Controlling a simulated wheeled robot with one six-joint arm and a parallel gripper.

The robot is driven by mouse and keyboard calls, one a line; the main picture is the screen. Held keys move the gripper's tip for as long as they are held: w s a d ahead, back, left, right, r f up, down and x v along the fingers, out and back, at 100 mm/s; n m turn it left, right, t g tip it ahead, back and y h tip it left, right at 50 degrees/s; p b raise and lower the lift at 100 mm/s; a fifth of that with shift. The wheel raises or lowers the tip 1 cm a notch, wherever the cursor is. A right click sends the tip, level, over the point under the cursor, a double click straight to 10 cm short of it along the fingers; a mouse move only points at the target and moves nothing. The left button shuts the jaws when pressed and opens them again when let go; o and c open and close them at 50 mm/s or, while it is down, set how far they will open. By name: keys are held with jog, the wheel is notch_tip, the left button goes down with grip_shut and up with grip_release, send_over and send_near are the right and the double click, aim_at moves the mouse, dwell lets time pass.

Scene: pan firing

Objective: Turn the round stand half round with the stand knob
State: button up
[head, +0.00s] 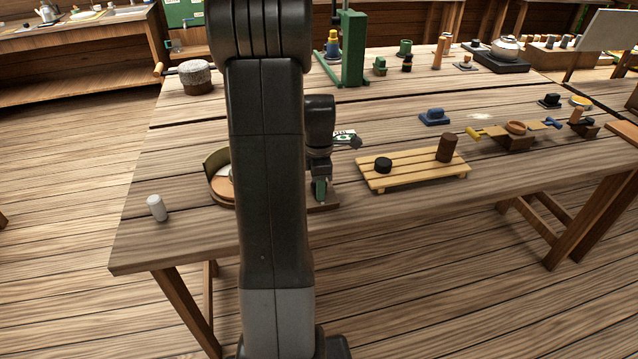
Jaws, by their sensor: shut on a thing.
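The round stand (221,197) is a brown disc near the table's front left, with a curved olive screen (214,160) standing at its left back. A pale thing shows on the disc. My own arm hides the stand's middle and right side. My gripper (320,183) points down just right of the arm column, low over a brown base edge (327,204). It is shut on a small dark green piece, which I take to be the stand knob; the fingers mostly hide it. How far the stand is turned cannot be told.
A slatted wooden rack (415,180) with a black piece and a brown cylinder lies close right of my gripper. The front left tabletop is mostly clear.

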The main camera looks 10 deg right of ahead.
jog(key=m, duration=0.4)
jog(key=shift+m, duration=0.4)
jog(key=m, duration=0.3)
jog(key=shift+m, duration=0.3)
jog(key=m, duration=0.4)
jog(key=shift+m+p, duration=0.3)
jog(key=shift+p, duration=0.05)
jog(key=m, duration=0.3)
jog(key=shift+m, duration=0.3)
jog(key=m, duration=1.5)
